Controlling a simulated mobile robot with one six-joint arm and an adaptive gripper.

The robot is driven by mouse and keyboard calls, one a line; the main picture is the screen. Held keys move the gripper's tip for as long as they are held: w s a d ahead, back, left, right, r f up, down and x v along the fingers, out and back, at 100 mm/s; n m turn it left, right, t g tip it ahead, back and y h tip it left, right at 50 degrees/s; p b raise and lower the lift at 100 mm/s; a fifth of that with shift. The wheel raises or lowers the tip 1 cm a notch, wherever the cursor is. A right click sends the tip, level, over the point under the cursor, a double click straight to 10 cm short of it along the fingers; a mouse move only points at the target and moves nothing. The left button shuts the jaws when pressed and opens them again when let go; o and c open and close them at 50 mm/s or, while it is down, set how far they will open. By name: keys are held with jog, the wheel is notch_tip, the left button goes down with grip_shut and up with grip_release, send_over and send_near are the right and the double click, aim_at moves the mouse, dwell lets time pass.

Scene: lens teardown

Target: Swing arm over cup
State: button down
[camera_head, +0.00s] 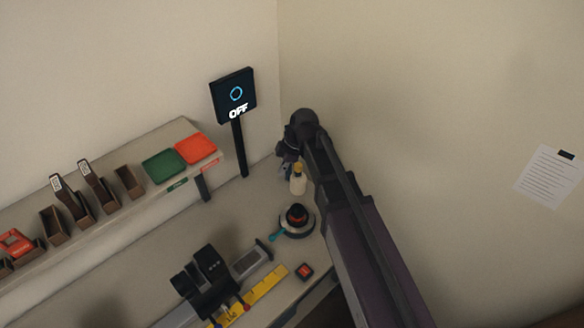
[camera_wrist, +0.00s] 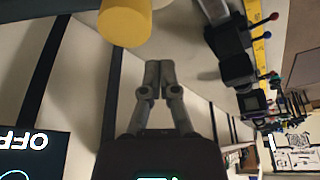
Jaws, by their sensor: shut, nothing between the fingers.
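My gripper (camera_head: 288,160) is at the back corner of the bench in the head view, partly hidden by my arm. In the wrist view its two fingers (camera_wrist: 160,72) are together with nothing between them. A pale bottle with a yellow cap (camera_head: 298,180) stands beside my gripper. The yellow cap (camera_wrist: 125,22) looms large at the top of the wrist view, apart from the fingertips. A round black piece with a red ring (camera_head: 296,216) sits on a pale round base nearer the front; I cannot tell whether this is the cup.
A black OFF display (camera_head: 235,97) stands on a post left of my gripper. A shelf holds a green tray (camera_head: 164,165), a red tray (camera_head: 197,149) and several brown bins. A black fixture (camera_head: 208,280), a yellow ruler (camera_head: 262,288) and a small red-topped block (camera_head: 303,272) lie in front.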

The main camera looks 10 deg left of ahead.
jog(key=a+p+v, duration=0.1)
jog(key=p+v, duration=0.8)
jog(key=shift+w+r, duration=0.15)
jog(key=shift+r, duration=0.4)
jog(key=shift+d, duration=0.15)
dwell(0.3)
jog(key=s+d+f+m+h+b, duration=0.1)
jog(key=d+f+m+b, duration=0.4)
jog(key=d, duration=0.5)
jog(key=s+d+f+m+t+h+b, duration=0.1)
jog(key=s+d+f+m+b, duration=0.3)
jog(key=d+m, duration=0.5)
jog(key=s+d+f+m+h+b, duration=0.1)
jog(key=s+d+f+m+b, duration=0.1)
jog(key=d+f+m+b, duration=0.4)
jog(key=d+f+m, duration=0.1)
jog(key=d+f, duration=0.1)
jog(key=d, duration=0.3)
jog(key=shift+s+f+m+h+b, duration=0.2)
jog(key=shift+s+m+h+b, duration=0.15)
jog(key=shift+m+h+b, duration=0.05)
